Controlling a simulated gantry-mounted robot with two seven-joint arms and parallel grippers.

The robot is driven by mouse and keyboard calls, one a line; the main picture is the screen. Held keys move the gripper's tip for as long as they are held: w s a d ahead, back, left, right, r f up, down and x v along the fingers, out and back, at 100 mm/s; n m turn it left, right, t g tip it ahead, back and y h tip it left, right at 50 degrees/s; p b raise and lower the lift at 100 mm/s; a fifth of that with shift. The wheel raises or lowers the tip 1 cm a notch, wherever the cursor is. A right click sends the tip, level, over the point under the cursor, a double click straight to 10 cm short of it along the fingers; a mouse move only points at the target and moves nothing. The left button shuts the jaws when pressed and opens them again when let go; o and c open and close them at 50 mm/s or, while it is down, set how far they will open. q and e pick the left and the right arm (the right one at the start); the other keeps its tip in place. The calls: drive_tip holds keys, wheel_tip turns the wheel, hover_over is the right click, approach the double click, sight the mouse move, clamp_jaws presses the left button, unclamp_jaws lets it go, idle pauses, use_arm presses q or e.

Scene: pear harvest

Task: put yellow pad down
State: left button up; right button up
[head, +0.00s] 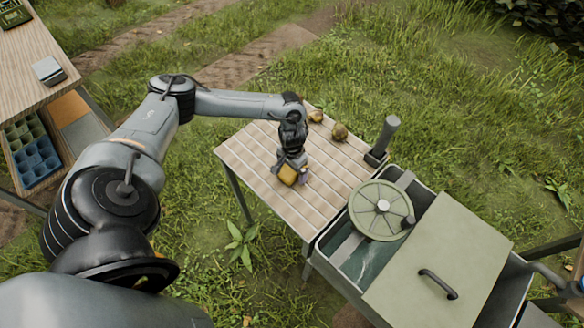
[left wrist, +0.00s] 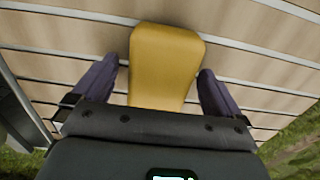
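The yellow pad (head: 288,176) is at the slatted wooden table (head: 258,182), near its front-left part. In the left wrist view the pad (left wrist: 165,65) lies over the slats, between the two purple-grey fingers. My left gripper (head: 291,169) is low over the table, pointing down. In the left wrist view its fingers (left wrist: 157,66) are spread, with a visible gap on the left side of the pad and little or none on the right. The pad appears to rest on the slats.
Two brownish-yellow pears (head: 340,132) lie at the table's back edge. A grey upright post (head: 388,135) stands at its right corner. A green bin with a round wheel lid (head: 381,210) and flat handled cover (head: 440,262) adjoins on the right. A wooden shelf (head: 30,70) stands far left.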

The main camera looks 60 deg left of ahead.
use_arm(q)
drive_tip(key=shift+r, duration=0.15)
wheel_tip(320, 180, up, 11)
drive_tip(key=p, duration=0.2)
drive_tip(key=w+d+f+m+t+h, duration=0.1)
drive_tip(key=w+d+f+m+t, duration=0.15)
drive_tip(key=d, duration=0.65)
drive_tip(key=w+d+f+m+t+h, duration=0.15)
drive_tip(key=d+m, duration=0.25)
drive_tip(key=d, duration=0.4)
drive_tip(key=s+d+r+m+t+h, duration=0.1)
drive_tip(key=d+r+m+t, duration=0.15)
drive_tip(key=d, duration=1.35)
drive_tip(key=s+a+n+g+y, duration=0.1)
drive_tip(key=s+a, duration=0.3)
drive_tip(key=s, duration=0.3)
drive_tip(key=s+a+r+n+g+y, duration=0.1)
drive_tip(key=s+a+n+g+y, duration=0.1)
drive_tip(key=s+a, duration=0.3)
drive_tip(key=s, duration=0.2)
drive_tip(key=shift+s+r+n, duration=0.25)
drive_tip(key=shift+s+n, duration=0.05)
drive_tip(key=shift+s, duration=0.05)
